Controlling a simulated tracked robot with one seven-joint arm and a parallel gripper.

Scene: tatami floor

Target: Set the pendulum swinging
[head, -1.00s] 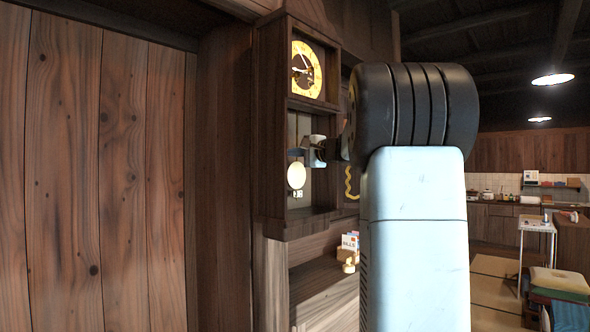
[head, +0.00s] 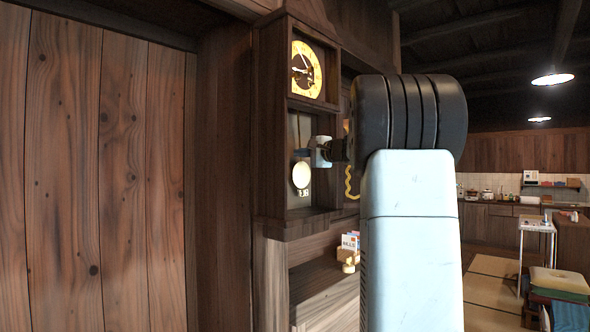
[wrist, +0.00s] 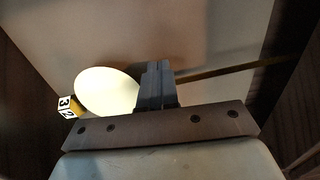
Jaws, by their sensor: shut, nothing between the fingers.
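The wall clock (head: 265,120) has a dark wooden case with a gold dial (head: 307,71) above an open compartment. The pale round pendulum bob (head: 301,175) hangs in that compartment. My gripper (head: 314,151) reaches in from the right, slightly above the bob. In the wrist view the bob (wrist: 105,92) is a bright disc just left of my shut, empty fingers (wrist: 157,72). The thin pendulum rod (wrist: 230,70) runs off to the right behind the fingers. The fingers overlap the line between rod and bob; whether they touch it I cannot tell.
A small block with numbers (wrist: 67,106) shows at the bob's far side. The compartment's wooden walls are close around the gripper. A wooden ledge (head: 325,275) with small items (head: 349,250) lies below the clock. A plank wall (head: 100,170) stands at left.

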